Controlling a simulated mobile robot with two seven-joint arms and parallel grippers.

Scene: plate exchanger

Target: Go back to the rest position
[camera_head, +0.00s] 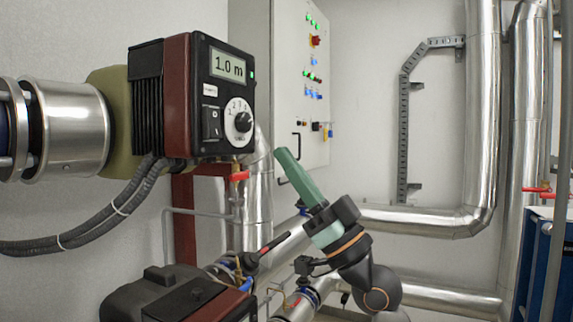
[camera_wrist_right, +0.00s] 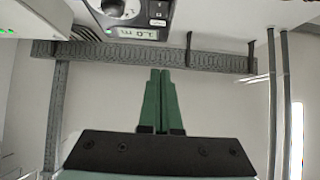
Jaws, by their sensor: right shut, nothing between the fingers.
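My right gripper (camera_head: 282,155) has green fingers and reaches up and to the left from the bottom right of the head view. Its fingers are shut with nothing between them; they also show in the right wrist view (camera_wrist_right: 160,75), pressed together. In the head view its tips are to the right of and below the pump's control box (camera_head: 224,90), apart from it in the picture. The box has a display reading "1.0 m", a rocker switch and a round dial. The display and dial also show upside down at the top of the right wrist view (camera_wrist_right: 137,33). My left gripper is not in view.
A grey control cabinet (camera_head: 290,80) with lights and buttons stands behind. Shiny pipes (camera_head: 483,120) run along the right and below. A second pump (camera_head: 180,298) sits at the bottom left, near a valve lever (camera_head: 272,243). A blue unit (camera_head: 540,265) is at the right edge.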

